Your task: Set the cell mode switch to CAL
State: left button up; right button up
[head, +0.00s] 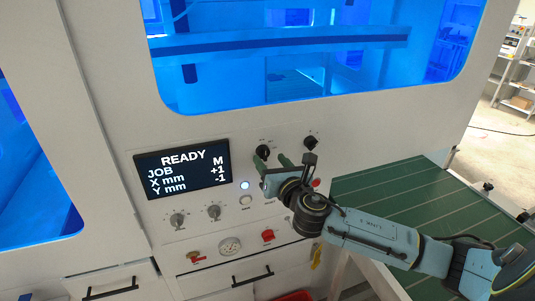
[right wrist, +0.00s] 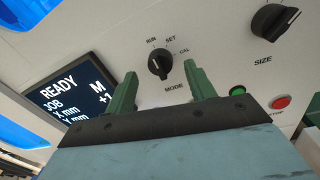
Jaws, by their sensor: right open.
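The mode switch (right wrist: 160,64) is a black round knob on the white panel, with RUN, SET and CAL marked around its top and MODE below. Its white pointer line leans up and left, toward RUN. In the head view the knob (head: 262,151) is partly hidden near my gripper's fingers. My right gripper (head: 273,161) is open in front of the panel. In the right wrist view its two green fingers (right wrist: 160,74) stand apart on either side of the knob's lower part, with nothing between them held; whether they touch the panel cannot be told. My left gripper is not in view.
The SIZE knob (right wrist: 275,20) is to the right of the switch. A green button (right wrist: 237,91) and red stop button (right wrist: 281,102) lie near the right finger. A display (head: 183,168) reading READY is at left. A green conveyor (head: 400,200) lies right.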

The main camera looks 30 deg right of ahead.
aim_at(264, 153)
jog(key=shift+w+d, duration=0.15)
jog(key=shift+w, duration=0.6)
jog(key=shift+w+d, duration=0.1)
jog(key=shift+w, duration=0.6)
jog(key=c, duration=1)
